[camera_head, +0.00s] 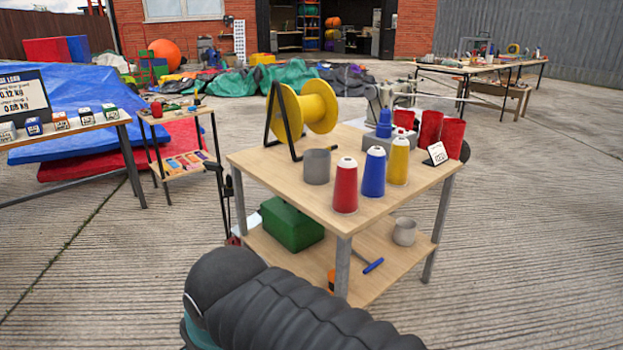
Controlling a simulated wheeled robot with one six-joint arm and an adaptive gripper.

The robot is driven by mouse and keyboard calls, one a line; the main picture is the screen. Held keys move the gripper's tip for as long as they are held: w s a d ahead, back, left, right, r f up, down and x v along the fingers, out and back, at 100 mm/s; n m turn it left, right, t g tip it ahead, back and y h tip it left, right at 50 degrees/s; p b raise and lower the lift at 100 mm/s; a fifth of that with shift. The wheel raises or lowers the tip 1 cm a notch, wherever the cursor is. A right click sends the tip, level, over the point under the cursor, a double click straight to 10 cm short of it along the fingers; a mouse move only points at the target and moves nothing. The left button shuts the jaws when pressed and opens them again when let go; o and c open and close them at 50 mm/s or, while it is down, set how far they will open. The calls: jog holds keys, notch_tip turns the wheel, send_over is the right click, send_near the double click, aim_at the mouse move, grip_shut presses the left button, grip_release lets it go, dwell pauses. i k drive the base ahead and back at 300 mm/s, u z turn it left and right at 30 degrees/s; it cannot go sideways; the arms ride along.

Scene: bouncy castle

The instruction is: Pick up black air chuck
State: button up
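I cannot make out a black air chuck anywhere in this view. The nearest wooden worktable (260,163) holds a yellow reel (319,106) on a black stand, a grey cup (317,167), and red (346,188), blue (373,174) and yellow (398,160) thread cones. Small dark items on the low side table (176,113) at left and the far table (440,68) are too small to identify. My gripper is not in view.
A lower shelf (376,242) holds a green box (291,224), a grey pot (404,231) and a blue-handled tool (373,265). A display table (80,125) stands at left beside blue and red mats. Concrete floor (540,240) at right is clear. A large dark ribbed shape fills the bottom foreground.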

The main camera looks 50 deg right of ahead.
aim_at(228, 179)
jog(key=z, duration=0.55)
jog(key=i, duration=2.55)
jog(key=z, duration=0.4)
